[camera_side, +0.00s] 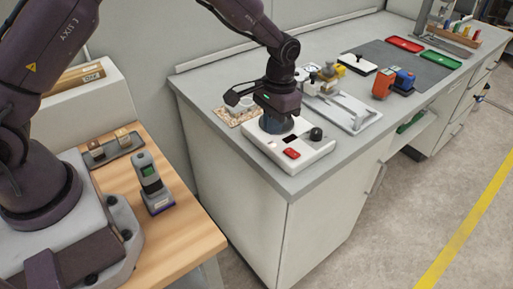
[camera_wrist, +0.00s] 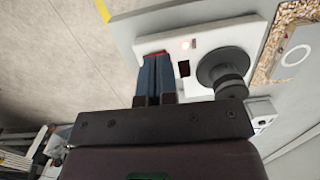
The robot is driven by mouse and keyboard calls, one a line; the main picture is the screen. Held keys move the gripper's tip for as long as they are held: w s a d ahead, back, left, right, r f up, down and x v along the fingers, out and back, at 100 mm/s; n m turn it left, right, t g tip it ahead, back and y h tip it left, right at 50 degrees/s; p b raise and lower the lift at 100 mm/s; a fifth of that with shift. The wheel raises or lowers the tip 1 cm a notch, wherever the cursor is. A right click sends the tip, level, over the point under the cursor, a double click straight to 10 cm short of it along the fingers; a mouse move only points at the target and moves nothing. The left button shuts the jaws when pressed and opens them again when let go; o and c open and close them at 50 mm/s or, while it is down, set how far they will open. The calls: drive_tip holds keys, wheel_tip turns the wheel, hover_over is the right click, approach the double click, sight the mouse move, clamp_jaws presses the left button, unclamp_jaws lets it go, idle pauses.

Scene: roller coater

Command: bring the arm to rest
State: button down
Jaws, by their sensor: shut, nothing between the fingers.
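My gripper (camera_wrist: 154,82) is shut, with its blue-grey fingers together and nothing between them. In the side view my gripper (camera_side: 277,124) hangs over a white machine (camera_side: 305,160) with a red switch (camera_side: 291,153) and a black knob (camera_side: 316,134). In the wrist view the fingertips overlap the red switch (camera_wrist: 154,55), and I cannot tell whether they touch it. A small light beside it glows reddish. A dark round part (camera_wrist: 222,70) of the machine lies right of the fingers.
A speckled cork pad (camera_side: 232,116) lies left of the machine. A wooden table (camera_side: 180,235) is at left.

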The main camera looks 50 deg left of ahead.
drive_tip(key=s+a+r+t, duration=0.2)
drive_tip(key=s+r+t, duration=0.1)
drive_tip(key=s+r, duration=0.8)
drive_tip(key=s+a+r+t, duration=0.3)
drive_tip(key=s+r, duration=0.9)
drive_tip(key=s, duration=0.2)
drive_tip(key=shift+a+t, duration=0.25)
drive_tip(key=shift+t, duration=0.05)
